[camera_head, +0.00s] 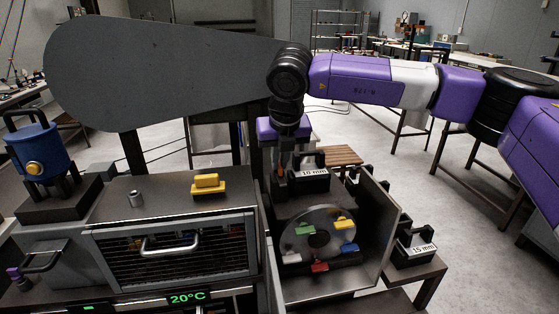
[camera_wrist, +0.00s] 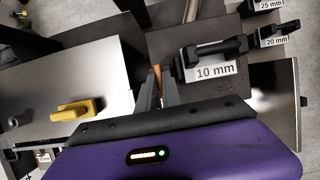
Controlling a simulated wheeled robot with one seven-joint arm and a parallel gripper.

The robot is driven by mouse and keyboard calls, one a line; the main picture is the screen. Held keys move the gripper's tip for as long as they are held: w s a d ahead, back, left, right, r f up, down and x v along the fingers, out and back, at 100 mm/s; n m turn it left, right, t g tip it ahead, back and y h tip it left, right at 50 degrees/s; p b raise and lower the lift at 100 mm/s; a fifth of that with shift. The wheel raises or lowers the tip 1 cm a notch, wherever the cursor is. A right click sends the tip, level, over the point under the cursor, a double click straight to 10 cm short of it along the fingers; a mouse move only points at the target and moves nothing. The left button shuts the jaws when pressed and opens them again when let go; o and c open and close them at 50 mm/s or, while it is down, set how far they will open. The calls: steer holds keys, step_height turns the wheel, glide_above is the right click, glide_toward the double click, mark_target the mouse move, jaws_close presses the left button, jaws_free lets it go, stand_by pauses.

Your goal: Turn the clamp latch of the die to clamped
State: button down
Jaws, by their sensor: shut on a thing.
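The die (camera_head: 310,181), a black block with a white "10 mm" label and a black handle, sits in the machine. It also shows in the wrist view (camera_wrist: 212,70). My gripper (camera_head: 284,170) points down just left of the die. In the wrist view its grey fingers (camera_wrist: 160,78) are close together around a thin orange piece (camera_wrist: 157,74), which appears to be the clamp latch. The fingers hide most of it, so I cannot tell the latch's exact angle.
An open hatch panel (camera_head: 372,230) stands right of a round plate (camera_head: 300,243) with coloured blocks. A "15 mm" die (camera_head: 417,246) rests on a side shelf. A yellow-handled piece (camera_head: 208,185) and a small metal cylinder (camera_head: 135,198) stand on the cabinet top at left.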

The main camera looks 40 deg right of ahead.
steer(key=shift+f+n+b, duration=0.1)
steer(key=shift+n+b, duration=0.2)
steer(key=shift+b, duration=0.05)
steer(key=n+y+b, duration=0.1)
steer(key=n+b, duration=0.1)
steer(key=shift+d+n+t+b, duration=0.1)
steer(key=shift+n+t+b, duration=0.25)
steer(key=shift+n+t, duration=0.05)
steer(key=n+y, duration=0.2)
steer(key=n, duration=0.3)
steer(key=shift+d+b, duration=0.15)
steer(key=shift+b, duration=0.25)
steer(key=n, duration=0.2)
steer(key=n+y+p, duration=0.1)
steer(key=n, duration=0.1)
steer(key=n+y+p, duration=0.1)
steer(key=shift+d+r+n+g, duration=0.1)
steer(key=shift+r+n+g, duration=0.15)
steer(key=shift+n+g, duration=0.15)
steer(key=shift+w+f+n+g+y+p, duration=0.1)
steer(key=shift+n+g+y+p, duration=0.25)
steer(key=shift+n, duration=0.5)
steer(key=shift+n+g+y+p, duration=0.15)
steer(key=shift+n+p, duration=0.3)
steer(key=shift+n, duration=0.4)
steer(key=shift+d, duration=0.1)
steer(key=c, duration=1.5)
jaws_free()
